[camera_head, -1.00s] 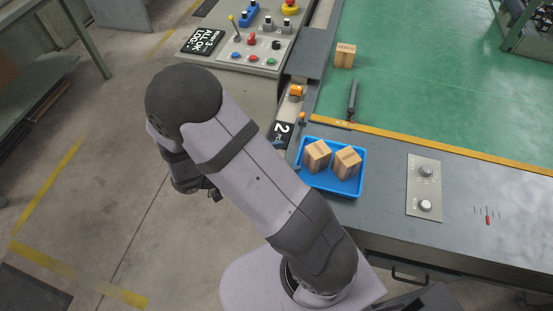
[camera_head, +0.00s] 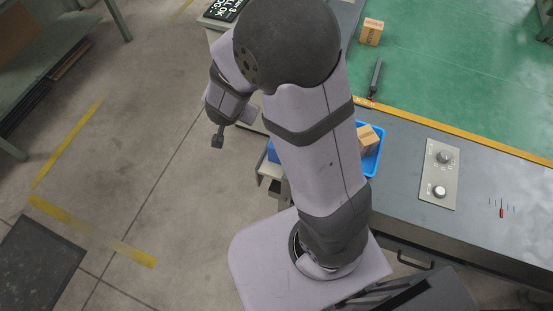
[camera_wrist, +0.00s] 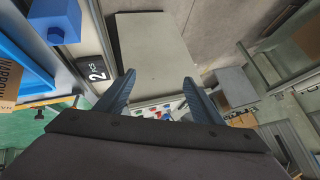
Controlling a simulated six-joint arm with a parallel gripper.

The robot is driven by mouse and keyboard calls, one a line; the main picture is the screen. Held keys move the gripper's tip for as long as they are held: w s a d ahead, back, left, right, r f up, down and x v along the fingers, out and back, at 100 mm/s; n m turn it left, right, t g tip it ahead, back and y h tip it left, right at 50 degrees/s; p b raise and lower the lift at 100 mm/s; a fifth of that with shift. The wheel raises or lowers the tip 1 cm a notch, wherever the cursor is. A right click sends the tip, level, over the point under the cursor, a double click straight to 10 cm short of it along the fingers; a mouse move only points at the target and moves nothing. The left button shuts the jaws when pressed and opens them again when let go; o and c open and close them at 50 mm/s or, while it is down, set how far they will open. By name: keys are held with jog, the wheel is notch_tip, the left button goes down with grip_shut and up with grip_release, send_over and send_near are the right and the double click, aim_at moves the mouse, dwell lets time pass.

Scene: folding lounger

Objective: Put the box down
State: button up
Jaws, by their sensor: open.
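A wooden-coloured box (camera_head: 367,138) sits in the blue tray (camera_head: 377,160) on the grey bench. My arm hides most of the tray. Another box (camera_head: 371,32) stands on the green surface at the top right. In the head view my gripper (camera_head: 234,128) hangs over the floor side, left of the bench, apart from the boxes. In the wrist view my gripper (camera_wrist: 158,78) has its two dark fingers spread, with no box between them. Part of a box (camera_wrist: 9,84) in the tray (camera_wrist: 28,62) shows at the left edge there.
A dark bar (camera_head: 375,76) stands near the yellow edge strip. A knob panel (camera_head: 440,174) lies on the bench to the right. Floor to the left is largely clear.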

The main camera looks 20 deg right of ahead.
jog(key=s+a+r+n+g+y, duration=0.1)
jog(key=s+a+n+y, duration=0.3)
jog(key=s+d+n+g, duration=0.3)
jog(key=s, duration=0.6)
jog(key=s+d+n+g+h, duration=0.1)
jog(key=s+d+n+g, duration=0.2)
jog(key=s, duration=0.6)
jog(key=shift+d+r+g, duration=0.15)
jog(key=shift+d+g, duration=0.1)
jog(key=shift+g, duration=0.25)
dwell(0.5)
